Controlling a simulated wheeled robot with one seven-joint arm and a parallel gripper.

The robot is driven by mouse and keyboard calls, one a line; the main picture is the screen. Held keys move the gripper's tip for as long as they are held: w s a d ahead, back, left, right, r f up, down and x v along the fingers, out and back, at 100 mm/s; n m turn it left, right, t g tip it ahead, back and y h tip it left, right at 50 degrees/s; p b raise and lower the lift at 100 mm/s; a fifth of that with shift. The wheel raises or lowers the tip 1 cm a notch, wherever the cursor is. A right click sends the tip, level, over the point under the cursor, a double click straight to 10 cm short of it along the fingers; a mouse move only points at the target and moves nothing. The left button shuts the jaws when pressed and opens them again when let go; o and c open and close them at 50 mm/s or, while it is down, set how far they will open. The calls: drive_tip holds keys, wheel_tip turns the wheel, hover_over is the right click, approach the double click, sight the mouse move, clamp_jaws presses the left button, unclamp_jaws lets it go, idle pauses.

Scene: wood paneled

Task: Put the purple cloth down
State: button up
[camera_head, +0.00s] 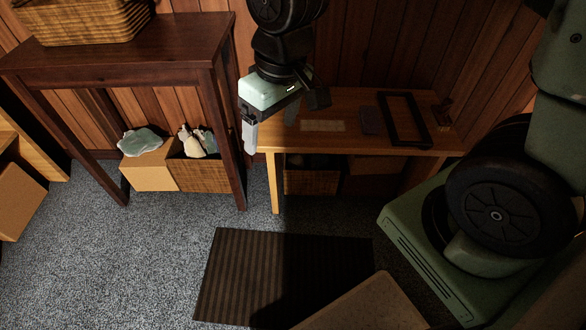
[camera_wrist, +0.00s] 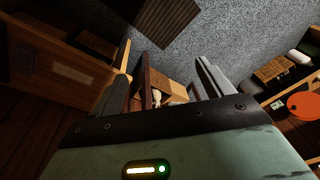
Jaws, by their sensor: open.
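I cannot make out a purple cloth for certain. A small dark, faintly purplish flat rectangle (camera_head: 369,121) lies on the light wooden bench (camera_head: 441,143); whether it is cloth or a book I cannot tell. My gripper (camera_head: 270,125) is above the bench's left end, pointing down, with its fingers apart. In the wrist view the two fingers of my gripper (camera_wrist: 166,78) are spread wide, with nothing held between them. Beyond them show a dark table leg and a box with a pale item.
The bench also bears a pale flat rectangle (camera_head: 322,126) and a black empty frame (camera_head: 404,119). A dark table (camera_head: 120,52) with a wicker basket (camera_head: 85,25) stands left. Below it, a pale green crumpled item (camera_head: 143,141) tops a box. A striped mat (camera_head: 250,275) lies on the carpet.

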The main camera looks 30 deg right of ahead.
drive_tip(key=s+a+r+n, duration=0.1)
drive_tip(key=s, duration=0.5)
drive_tip(key=s+a+r+n+g, duration=0.1)
drive_tip(key=s+a+r+n, duration=0.1)
drive_tip(key=s, duration=0.4)
drive_tip(key=shift+s+a+n+h, duration=0.15)
drive_tip(key=shift+s+n+h, duration=0.15)
drive_tip(key=shift+s+h, duration=0.1)
